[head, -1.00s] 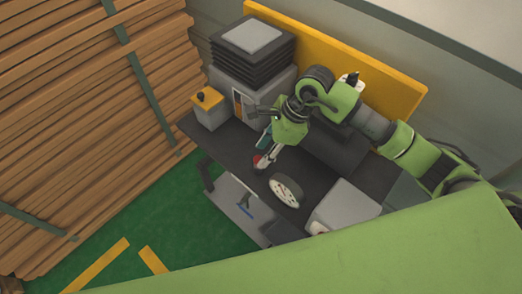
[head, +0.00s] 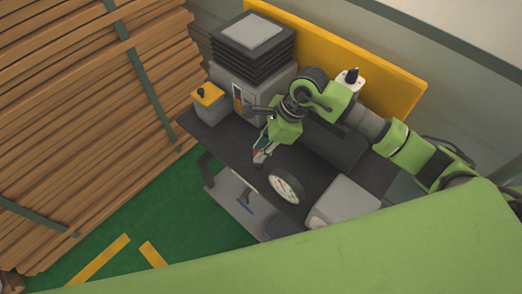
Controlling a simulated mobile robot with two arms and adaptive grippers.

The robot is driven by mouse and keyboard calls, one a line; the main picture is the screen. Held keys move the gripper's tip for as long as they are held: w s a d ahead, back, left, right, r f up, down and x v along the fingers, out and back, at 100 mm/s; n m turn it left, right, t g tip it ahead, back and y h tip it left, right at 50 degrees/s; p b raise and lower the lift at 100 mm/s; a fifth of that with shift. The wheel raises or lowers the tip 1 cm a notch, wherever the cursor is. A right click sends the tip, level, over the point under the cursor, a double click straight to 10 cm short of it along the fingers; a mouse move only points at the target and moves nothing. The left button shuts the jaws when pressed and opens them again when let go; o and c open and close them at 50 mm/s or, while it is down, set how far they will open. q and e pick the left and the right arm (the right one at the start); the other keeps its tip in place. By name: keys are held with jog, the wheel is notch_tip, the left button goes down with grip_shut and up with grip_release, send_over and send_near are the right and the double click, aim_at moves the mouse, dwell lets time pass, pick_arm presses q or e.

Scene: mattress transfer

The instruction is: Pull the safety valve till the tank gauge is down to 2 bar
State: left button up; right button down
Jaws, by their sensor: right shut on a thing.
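The round white gauge (head: 287,187) with a dark rim faces up from the dark bench top (head: 222,139). Its needle is visible, but the numbers are too small to read. My right gripper (head: 260,155) reaches down from the upper right, just up and left of the gauge. It is shut on a small red part, which I take to be the safety valve (head: 257,154). The fingers hide most of this part. My left gripper is not in view.
A grey box with stacked black plates (head: 252,45) stands at the back. A yellow-topped box with a black knob (head: 208,97) is left of it. A light grey box (head: 344,202) sits right of the gauge. Stacked timber (head: 80,110) fills the left. Green floor (head: 170,215) lies open in front.

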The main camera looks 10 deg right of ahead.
jog(key=shift+r, duration=0.3)
jog(key=c, duration=1.9)
grip_release()
jog(key=shift+d+r, duration=0.25)
jog(key=shift+r, duration=0.25)
jog(key=v, duration=1.1)
jog(key=shift+s, duration=0.15)
